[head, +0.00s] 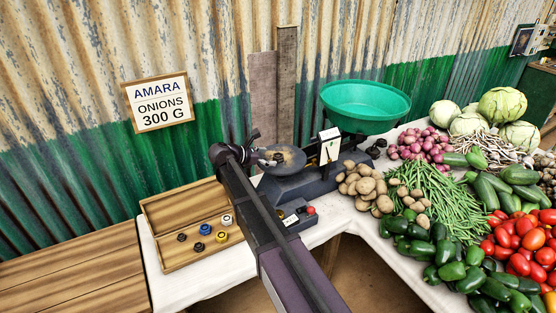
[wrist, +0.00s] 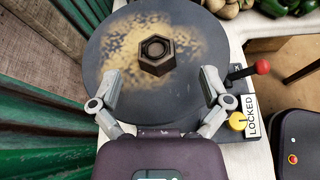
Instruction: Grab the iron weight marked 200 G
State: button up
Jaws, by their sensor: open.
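A dark hexagonal iron weight (wrist: 156,56) with a round recess in its top stands on the round grey scale pan (wrist: 105,45) in the wrist view. I cannot read a mark on it. In the head view a small dark weight (head: 279,157) shows on the pan (head: 290,163). My gripper (wrist: 161,76) is open and empty, its two fingers apart to the left and right, on the near side of the weight. In the head view my gripper (head: 257,148) is at the pan's left edge, partly hidden by my arm.
A wooden box (head: 157,228) at left holds several small weights with coloured tops. A lever with a red knob (wrist: 262,67), a yellow knob (wrist: 238,121) and a LOCKED label (wrist: 251,117) lie right of the pan. A green bowl (head: 365,103) and vegetables stand farther right.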

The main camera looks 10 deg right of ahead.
aim_at(277, 156)
jog(key=shift+b+x, duration=0.55)
jog(key=shift+x, duration=1.35)
jog(key=shift+w, duration=0.15)
grip_shut()
jog(key=shift+r, duration=0.2)
notch_tip(277, 156, up, 3)
jog(key=p, duration=0.3)
jog(key=shift+f, duration=0.1)
jog(key=s+r+p, duration=0.1)
jog(key=s+p, duration=0.1)
jog(key=s, duration=1.4)
jog(key=shift+d+r, duration=0.35)
jog(key=shift+r, duration=0.05)
